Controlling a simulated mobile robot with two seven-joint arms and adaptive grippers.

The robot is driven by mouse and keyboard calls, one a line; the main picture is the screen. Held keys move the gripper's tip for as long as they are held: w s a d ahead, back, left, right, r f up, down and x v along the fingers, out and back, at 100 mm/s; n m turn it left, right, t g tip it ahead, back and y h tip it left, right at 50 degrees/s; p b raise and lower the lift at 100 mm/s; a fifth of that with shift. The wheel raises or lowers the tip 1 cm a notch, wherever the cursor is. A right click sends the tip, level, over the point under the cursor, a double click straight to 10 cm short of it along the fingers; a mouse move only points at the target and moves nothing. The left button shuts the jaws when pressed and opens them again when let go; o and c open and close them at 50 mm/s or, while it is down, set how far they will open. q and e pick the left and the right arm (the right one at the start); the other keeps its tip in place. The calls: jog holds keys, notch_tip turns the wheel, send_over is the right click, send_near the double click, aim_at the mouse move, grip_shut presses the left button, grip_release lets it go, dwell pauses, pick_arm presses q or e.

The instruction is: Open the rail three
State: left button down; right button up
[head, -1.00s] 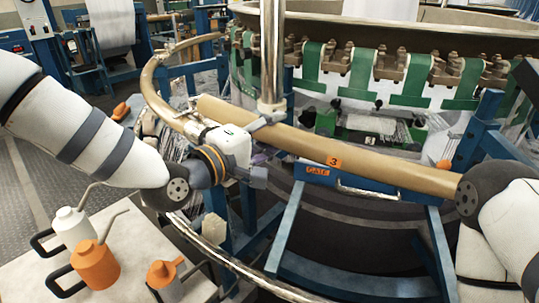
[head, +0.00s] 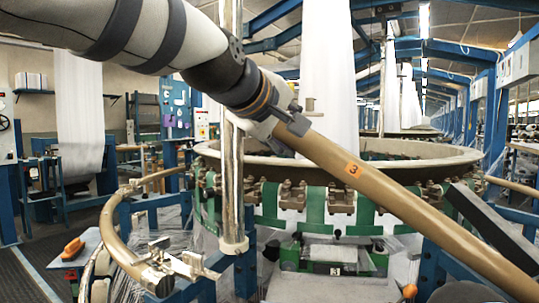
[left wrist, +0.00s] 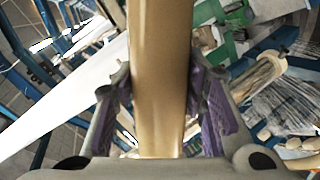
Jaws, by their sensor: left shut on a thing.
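Rail three (head: 385,195), a tan curved bar with an orange label marked 3 (head: 353,169), runs from upper middle to lower right. Its left end is raised and stands apart from the end of the tan rail at left (head: 125,255). My left gripper (head: 290,124) is shut on the rail near that raised end. In the left wrist view the rail (left wrist: 160,60) passes between the purple-padded fingers of the left gripper (left wrist: 160,100). The rail's far right end is cut off at the lower right edge. My right gripper is not in view.
The round loom (head: 300,205) with green straps stands behind the rail. A shiny vertical post (head: 232,180) stands left of the raised rail. An orange-handled brush (head: 73,248) lies on a table at lower left. White fabric (head: 328,80) hangs behind.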

pick_arm(q)
jog(key=shift+w+d+r, duration=0.1)
jog(key=shift+d+r, duration=0.15)
jog(key=shift+r, duration=0.1)
jog(key=c, duration=1)
grip_release()
jog(key=shift+w, duration=0.1)
notch_tip(320, 180, up, 10)
jog(key=shift+f, duration=0.1)
